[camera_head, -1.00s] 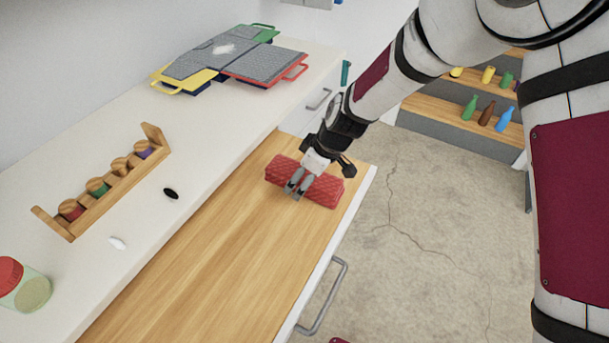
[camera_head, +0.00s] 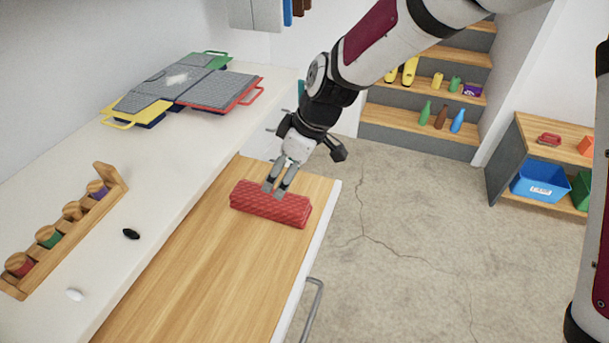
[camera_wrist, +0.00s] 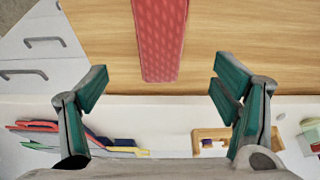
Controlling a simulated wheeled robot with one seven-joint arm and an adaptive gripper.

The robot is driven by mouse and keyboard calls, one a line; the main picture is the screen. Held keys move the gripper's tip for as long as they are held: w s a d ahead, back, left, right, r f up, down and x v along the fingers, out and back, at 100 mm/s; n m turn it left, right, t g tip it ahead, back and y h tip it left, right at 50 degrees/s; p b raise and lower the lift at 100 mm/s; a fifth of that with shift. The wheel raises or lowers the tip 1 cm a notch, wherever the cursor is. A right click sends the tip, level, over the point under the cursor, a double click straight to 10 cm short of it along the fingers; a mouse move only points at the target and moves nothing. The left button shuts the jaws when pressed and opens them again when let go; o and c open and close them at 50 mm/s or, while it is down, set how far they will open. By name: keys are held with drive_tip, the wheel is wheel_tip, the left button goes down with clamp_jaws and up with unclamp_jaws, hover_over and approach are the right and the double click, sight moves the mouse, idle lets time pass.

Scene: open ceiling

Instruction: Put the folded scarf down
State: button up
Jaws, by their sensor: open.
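The folded scarf (camera_head: 270,205) is a red, quilted-looking bundle lying on the wooden surface of the open drawer (camera_head: 190,270). In the wrist view the scarf (camera_wrist: 160,38) lies beyond the fingertips, between the two fingers in the picture. My gripper (camera_head: 275,188) is just above and behind the scarf in the head view. In the wrist view my gripper (camera_wrist: 160,85) has its green-padded fingers spread wide with nothing between them. The head view does not show clearly whether a fingertip touches the scarf.
A white counter (camera_head: 95,240) runs along the left, holding a wooden rack (camera_head: 65,230), a black oval piece (camera_head: 131,234), a white one (camera_head: 74,295) and coloured-edged grey boards (camera_head: 180,90). Open floor (camera_head: 420,250) lies right of the drawer. Shelved steps (camera_head: 420,120) stand behind.

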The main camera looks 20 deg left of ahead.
drive_tip(key=shift+d+r, duration=0.1)
drive_tip(key=s+d+r+m+t+h, duration=0.15)
drive_tip(key=d+r+m, duration=0.25)
drive_tip(key=d+r, duration=0.45)
drive_tip(key=s+d+r+m+t+h, duration=0.1)
drive_tip(key=s+d+r+m, duration=0.3)
drive_tip(key=d, duration=0.8)
drive_tip(key=s+d+r+m+h, duration=0.1)
drive_tip(key=s+d+r+m, duration=0.1)
drive_tip(key=s+d+m, duration=0.2)
drive_tip(key=s+d+r+m+t+h, duration=0.1)
drive_tip(key=s+d+m, duration=0.4)
drive_tip(key=s+d, duration=0.5)
drive_tip(key=shift+s+d+r, duration=0.35)
drive_tip(key=shift+d+r, duration=0.4)
drive_tip(key=shift+d, duration=0.3)
